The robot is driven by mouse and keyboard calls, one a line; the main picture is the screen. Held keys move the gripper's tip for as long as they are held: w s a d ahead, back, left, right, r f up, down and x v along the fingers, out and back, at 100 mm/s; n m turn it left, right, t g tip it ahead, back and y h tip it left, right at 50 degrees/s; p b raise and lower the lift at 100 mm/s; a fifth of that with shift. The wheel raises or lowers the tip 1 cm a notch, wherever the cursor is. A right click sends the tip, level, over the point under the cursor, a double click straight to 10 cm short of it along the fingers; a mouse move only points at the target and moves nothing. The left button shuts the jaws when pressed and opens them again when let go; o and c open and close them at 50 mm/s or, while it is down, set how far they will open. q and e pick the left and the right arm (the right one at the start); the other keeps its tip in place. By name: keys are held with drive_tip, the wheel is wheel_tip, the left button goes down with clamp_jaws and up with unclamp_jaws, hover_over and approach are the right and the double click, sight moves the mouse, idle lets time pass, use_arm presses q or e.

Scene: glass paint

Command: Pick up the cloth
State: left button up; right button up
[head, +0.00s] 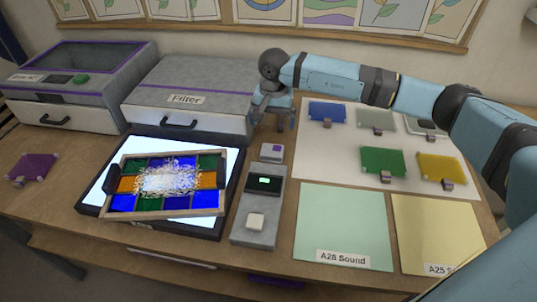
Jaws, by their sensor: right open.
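I cannot clearly make out a cloth in the head view. My right gripper (273,122) is open and empty, fingers pointing down, beside the right end of the grey Filter box (200,82). It is above and behind the small control unit (260,200). Flat coloured pieces with small tags lie on a white mat (320,160) to its right: blue (327,112), pale green (376,121), green (383,161) and yellow (442,167). A pale piece with something dark on it (427,128) is partly hidden by my arm. My left gripper is out of view.
A framed coloured glass panel (167,183) with a whitish, speckled middle lies on a lit pad (230,165). A purple piece (34,167) lies at the far left. Another grey box (80,85) stands behind it. A green sheet (344,225) and yellow sheet (435,230) lie front right.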

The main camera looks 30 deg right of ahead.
hover_over(271, 153)
drive_tip(key=f, duration=0.7)
drive_tip(key=shift+d+f, duration=0.3)
drive_tip(key=shift+f, duration=0.1)
drive_tip(key=shift+a+f+p, duration=0.15)
drive_tip(key=shift+f+p, duration=0.15)
drive_tip(key=shift+f, duration=1.15)
drive_tip(key=shift+a+f+p, duration=0.1)
drive_tip(key=shift+f+p, duration=0.2)
drive_tip(key=shift+f, duration=1.15)
drive_tip(key=c, duration=0.9)
